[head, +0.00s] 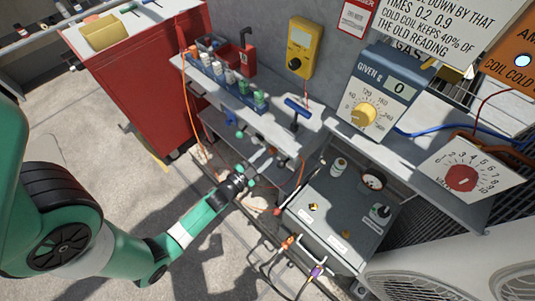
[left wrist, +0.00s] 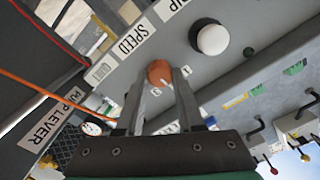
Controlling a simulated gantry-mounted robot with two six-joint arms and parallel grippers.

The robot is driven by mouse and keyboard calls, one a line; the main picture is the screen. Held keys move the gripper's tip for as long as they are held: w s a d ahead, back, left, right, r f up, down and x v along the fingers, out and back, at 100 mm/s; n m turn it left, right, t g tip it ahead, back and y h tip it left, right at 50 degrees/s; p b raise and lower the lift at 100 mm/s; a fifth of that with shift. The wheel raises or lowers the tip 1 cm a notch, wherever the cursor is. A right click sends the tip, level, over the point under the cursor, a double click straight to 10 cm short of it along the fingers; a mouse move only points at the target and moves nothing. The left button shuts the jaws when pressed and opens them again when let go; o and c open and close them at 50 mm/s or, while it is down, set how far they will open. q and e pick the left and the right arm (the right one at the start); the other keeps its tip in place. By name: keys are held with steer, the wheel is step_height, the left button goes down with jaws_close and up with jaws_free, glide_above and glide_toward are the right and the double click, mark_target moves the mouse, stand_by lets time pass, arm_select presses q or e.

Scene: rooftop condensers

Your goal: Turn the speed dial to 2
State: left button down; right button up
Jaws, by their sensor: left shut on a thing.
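The speed dial is an orange-brown round knob (left wrist: 158,72) on a grey panel, beside a white label reading SPEED (left wrist: 125,45). My left gripper (left wrist: 164,82) has its two fingers on either side of this dial and is shut on it. Small marks and digits show around the dial between the fingers, but the pointer's setting is too small to read. In the head view my left gripper (head: 262,165) reaches in low beside the grey bench, and the dial itself cannot be made out there. My right gripper is not in view.
A white round button (left wrist: 212,39) sits close to the dial on the panel. In the head view, a grey machine box (head: 340,218) stands right of the gripper. A shelf with bottles (head: 225,72) and a blue T-handle (head: 298,108) is above. Orange cables hang nearby.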

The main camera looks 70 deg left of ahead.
arm_select(q)
steer(key=shift+m, duration=0.4)
steer(key=c, duration=0.5)
jaws_free()
steer(key=shift+c, duration=0.2)
steer(key=shift+s, duration=0.15)
steer(key=p+v, duration=0.3)
steer(key=v, duration=0.8)
steer(key=shift+s+d, duration=0.15)
steer(key=shift+d, duration=0.1)
steer(key=shift+r, duration=0.1)
